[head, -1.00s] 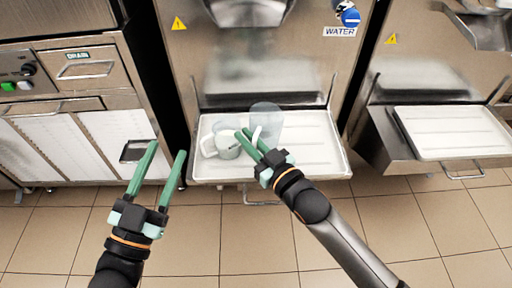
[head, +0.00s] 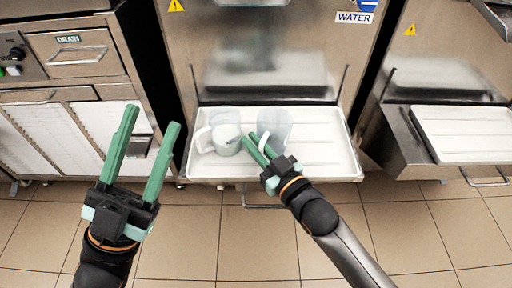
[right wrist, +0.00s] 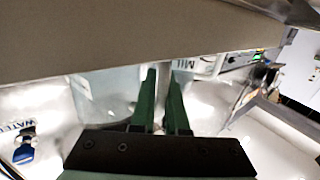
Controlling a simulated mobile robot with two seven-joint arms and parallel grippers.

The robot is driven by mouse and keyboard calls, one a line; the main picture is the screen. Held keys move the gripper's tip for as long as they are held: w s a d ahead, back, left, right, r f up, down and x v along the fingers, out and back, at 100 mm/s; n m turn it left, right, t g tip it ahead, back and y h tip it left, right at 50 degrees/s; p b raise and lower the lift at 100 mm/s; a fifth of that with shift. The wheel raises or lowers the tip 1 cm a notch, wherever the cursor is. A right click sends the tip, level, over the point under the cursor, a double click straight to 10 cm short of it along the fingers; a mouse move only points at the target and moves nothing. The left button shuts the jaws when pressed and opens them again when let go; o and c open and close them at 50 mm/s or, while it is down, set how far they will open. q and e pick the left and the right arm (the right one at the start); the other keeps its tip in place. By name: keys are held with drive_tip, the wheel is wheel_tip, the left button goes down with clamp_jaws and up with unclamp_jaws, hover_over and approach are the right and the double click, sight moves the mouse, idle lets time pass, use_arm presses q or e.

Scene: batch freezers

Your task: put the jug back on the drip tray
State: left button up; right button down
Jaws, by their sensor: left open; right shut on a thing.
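A translucent jug (head: 279,128) is upright over the middle of the white drip tray (head: 325,150) in the head view. My right gripper (head: 258,140) is shut on its pale handle, on the jug's left side. I cannot tell whether the jug's base touches the tray. In the right wrist view, the clear jug wall (right wrist: 105,92) shows beside the fingers (right wrist: 160,95). A second, labelled pale jug (head: 226,138) stands on the tray to the left, its handle facing left. My left gripper (head: 152,116) is open and empty, left of the tray and nearer the camera.
The steel freezer front (head: 265,60) rises behind the tray, with a WATER label (head: 355,18). Another white tray (head: 465,135) is on the right machine. A drawer cabinet (head: 75,55) stands left. The tray's right part is clear.

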drive_tip(key=shift+f, duration=0.25)
use_arm(q)
drive_tip(key=shift+f, duration=0.15)
use_arm(e)
drive_tip(key=shift+r, duration=0.15)
drive_tip(key=shift+f, duration=0.2)
drive_tip(key=c, duration=0.9)
unclamp_jaws()
drive_tip(key=shift+r, duration=0.1)
drive_tip(key=shift+r, duration=0.1)
use_arm(q)
drive_tip(key=shift+a+r+p, duration=0.1)
drive_tip(key=shift+r+p, duration=1.15)
drive_tip(key=shift+p, duration=0.15)
use_arm(e)
drive_tip(key=shift+v, duration=6)
